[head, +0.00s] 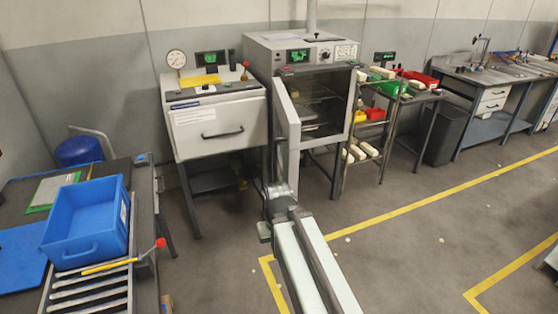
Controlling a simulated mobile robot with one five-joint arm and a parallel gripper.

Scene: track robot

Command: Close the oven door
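The oven (258,46) is the light grey cabinet at the centre back, with a green display on its top panel. Its door (288,112) stands open, swung out on the left side of the opening and seen nearly edge-on. The dark chamber (322,100) shows racks inside. My arm reaches up from the bottom of the head view. My gripper (278,158) is at the lower left of the door, close to it. I cannot tell whether it touches the door. Its fingers are small and dark, and whether they are open or shut is unclear.
A white cabinet (218,127) with a handle and gauge stands left of the oven. A shelf cart (372,130) with bins stands close on the right. A blue crate (88,218) sits on the left bench. Floor (400,245) at right is mostly clear, with yellow lines.

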